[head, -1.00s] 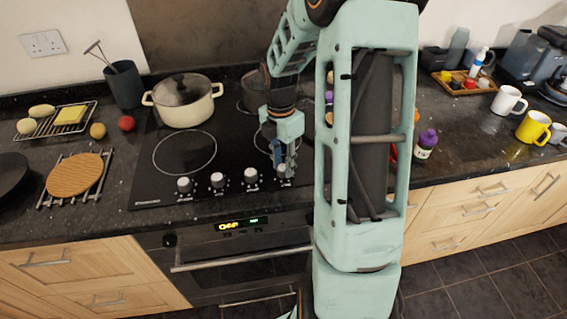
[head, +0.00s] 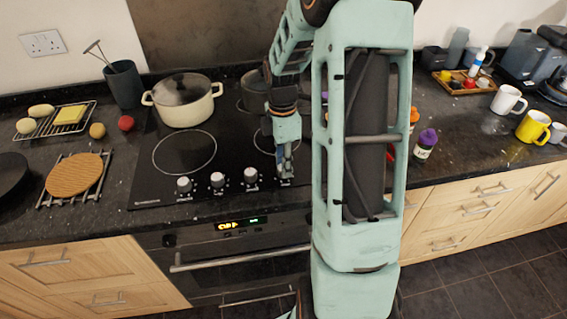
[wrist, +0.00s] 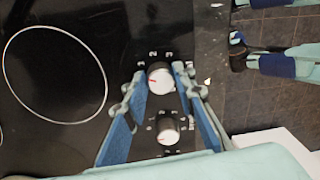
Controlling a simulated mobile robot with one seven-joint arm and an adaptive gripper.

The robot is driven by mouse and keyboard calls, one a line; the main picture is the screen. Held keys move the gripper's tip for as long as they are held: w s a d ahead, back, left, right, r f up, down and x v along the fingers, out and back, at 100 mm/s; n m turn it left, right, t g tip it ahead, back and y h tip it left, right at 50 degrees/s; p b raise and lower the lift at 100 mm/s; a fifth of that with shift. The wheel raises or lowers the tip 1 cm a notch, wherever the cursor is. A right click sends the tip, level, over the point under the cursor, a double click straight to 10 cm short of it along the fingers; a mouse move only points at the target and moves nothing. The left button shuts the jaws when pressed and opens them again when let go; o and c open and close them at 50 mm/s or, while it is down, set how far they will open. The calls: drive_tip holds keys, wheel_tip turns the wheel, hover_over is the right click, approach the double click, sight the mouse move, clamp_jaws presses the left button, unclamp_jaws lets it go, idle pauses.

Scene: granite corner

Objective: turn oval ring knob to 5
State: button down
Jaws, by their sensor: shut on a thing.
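My gripper (wrist: 159,82) points down at the right end of the hob's row of knobs. It is shut on the rightmost knob (wrist: 160,78), with one blue finger on each side. The knob is round and silver-white on a dark base, with a red mark on its face toward the left in the wrist view. In the head view my gripper (head: 285,165) mostly hides this knob. Its ring label is not readable.
The neighbouring knob (wrist: 168,130) sits close to my fingers. Two more knobs (head: 217,180) (head: 184,184) lie further left. A lidded cream pot (head: 184,102) stands at the back of the black hob (head: 150,190). A purple-capped bottle (head: 425,145) stands right of my arm.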

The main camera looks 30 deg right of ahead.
drive_tip(key=m, duration=0.4)
drive_tip(key=shift+m+b, duration=0.3)
drive_tip(key=m+b, duration=0.1)
drive_tip(key=m, duration=0.3)
drive_tip(key=shift+m+y, duration=0.3)
drive_tip(key=m, duration=0.4)
drive_tip(key=shift+s+m+b, duration=0.1)
drive_tip(key=shift+m+b, duration=0.2)
drive_tip(key=shift+b, duration=0.05)
drive_tip(key=m, duration=0.4)
drive_tip(key=shift+a+t, duration=0.1)
drive_tip(key=shift+t, duration=0.3)
drive_tip(key=m, duration=0.8)
drive_tip(key=shift+a+r+m, duration=0.1)
drive_tip(key=shift+m, duration=0.2)
drive_tip(key=m+p, duration=0.1)
drive_tip(key=m, duration=0.3)
drive_tip(key=shift+p, duration=0.4)
drive_tip(key=shift+m+p, duration=0.85)
drive_tip(key=shift+m, duration=1.25)
